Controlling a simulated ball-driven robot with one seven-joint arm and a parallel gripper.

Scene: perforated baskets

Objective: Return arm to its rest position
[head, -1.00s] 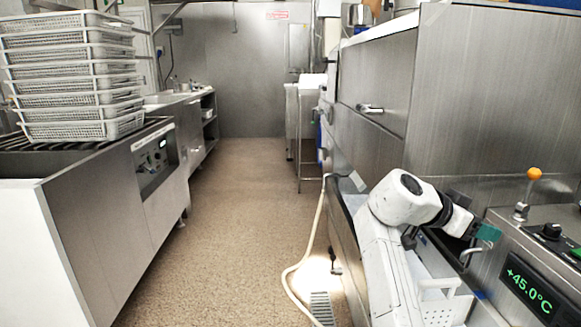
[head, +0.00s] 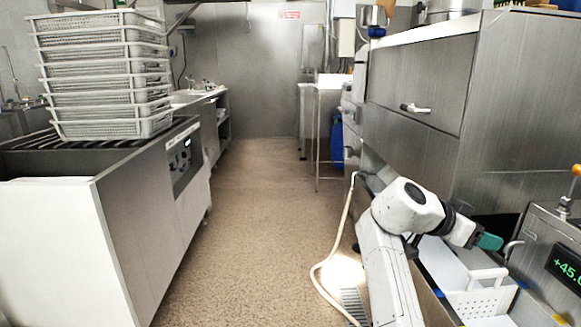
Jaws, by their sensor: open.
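My white arm (head: 408,207) rises from the bottom of the head view and bends over to the right. My gripper (head: 489,241) is at its end, dark with teal tips, low at the right. It is open, and I see nothing held in it. It hangs beside the steel machine, above and behind a white perforated basket (head: 482,300). The fingertips are small here, and the gap between them is hard to make out.
A stack of several perforated baskets (head: 105,75) stands on the left counter (head: 130,225). The steel machine (head: 415,85) and control box (head: 560,250) are close on the right. A hose (head: 335,250) lies on the floor. The middle aisle (head: 250,220) is clear.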

